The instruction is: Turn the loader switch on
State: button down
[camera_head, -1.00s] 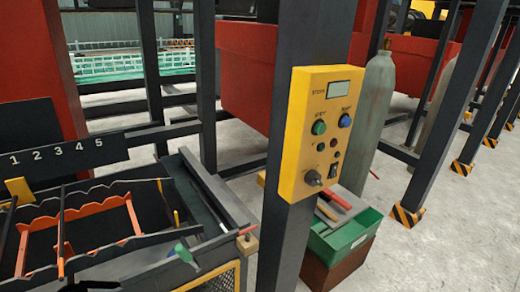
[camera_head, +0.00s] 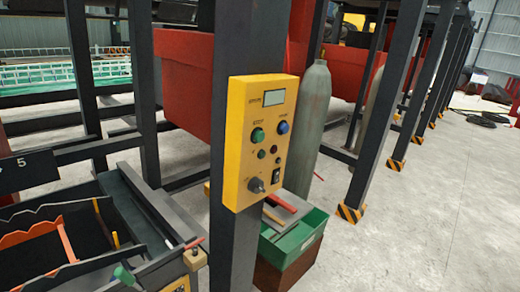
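A yellow control box (camera_head: 240,150) is fixed to a dark steel post (camera_head: 235,240) in the middle of the view. It has a small grey display (camera_head: 274,98) at the top. Below are a green button (camera_head: 257,135) and a blue button (camera_head: 283,127), with small dark round parts under them. A black rocker switch (camera_head: 276,175) sits low on the right of the face, and a grey-black knob (camera_head: 256,185) sticks out at the lower left. The labels are too small to read, so I cannot tell which control is the loader switch. My gripper is not in view.
A green tray (camera_head: 290,240) with tools stands on a brown box behind the post. A grey gas cylinder (camera_head: 313,120) stands to its right. A dark toothed rack (camera_head: 50,235) with orange bars is at lower left. Open concrete floor (camera_head: 430,220) lies to the right.

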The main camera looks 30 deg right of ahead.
aim_at(255, 186)
jog(key=u, duration=0.7)
jog(key=k, duration=0.8)
jog(key=z, duration=0.75)
jog(key=i, duration=1)
jog(key=u, duration=0.05)
